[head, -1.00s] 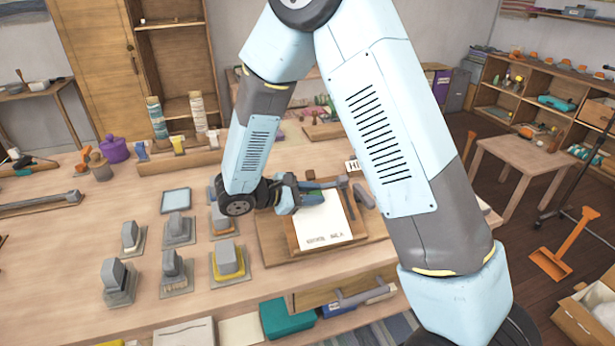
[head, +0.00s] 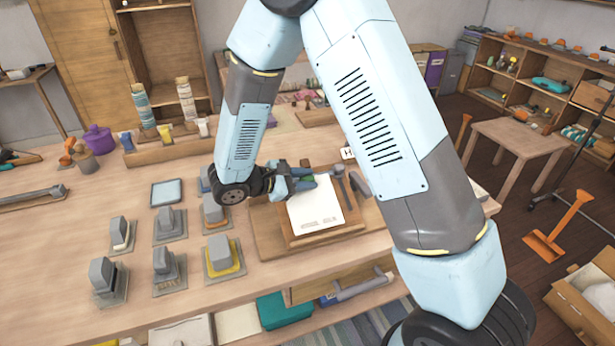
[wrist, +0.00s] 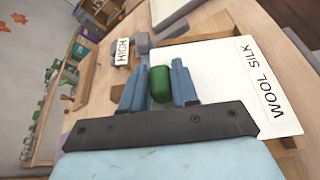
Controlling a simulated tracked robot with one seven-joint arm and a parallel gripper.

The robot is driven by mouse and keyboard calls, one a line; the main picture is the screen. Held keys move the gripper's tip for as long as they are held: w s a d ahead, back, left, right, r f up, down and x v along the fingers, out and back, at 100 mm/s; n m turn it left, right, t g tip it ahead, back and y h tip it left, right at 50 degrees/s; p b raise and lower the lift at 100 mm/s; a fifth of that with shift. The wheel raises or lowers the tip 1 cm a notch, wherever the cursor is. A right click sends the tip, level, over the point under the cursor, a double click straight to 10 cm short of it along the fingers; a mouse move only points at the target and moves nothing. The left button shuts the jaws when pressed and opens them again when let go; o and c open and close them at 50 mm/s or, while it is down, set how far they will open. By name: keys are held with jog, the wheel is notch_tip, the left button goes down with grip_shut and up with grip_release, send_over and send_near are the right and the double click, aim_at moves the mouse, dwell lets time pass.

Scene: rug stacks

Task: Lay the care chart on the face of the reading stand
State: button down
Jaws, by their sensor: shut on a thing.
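The care chart (head: 312,211) is a white sheet with lettering along its near edge. In the wrist view the chart (wrist: 222,75) reads WOOL SILK. My gripper (head: 302,183) is at the chart's far left end, shut on a green block (wrist: 160,84) that seems to belong to the chart. Both blue fingers (wrist: 158,86) flank the block. The reading stand (head: 297,241) is a wooden board directly under the chart, its wood showing along the near and right sides. I cannot tell whether the chart touches its face.
A HIGH label (wrist: 122,50) stands beyond the stand, near a grey hammer-like tool (head: 345,188). Several grey-handled blocks (head: 163,262) stand on the bench to the left. A pale blue square tray (head: 166,192) lies behind them. The bench's left part has free room.

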jog(key=shift+w+a+f, duration=0.1)
jog(key=shift+w+f, duration=0.3)
jog(key=shift+f, duration=0.4)
jog(key=shift+w+f, duration=0.4)
jog(key=shift+f, duration=0.4)
jog(key=shift+w+f, duration=0.15)
jog(key=shift+f, duration=0.1)
jog(key=c, duration=0.8)
grip_release()
jog(key=shift+a, duration=0.15)
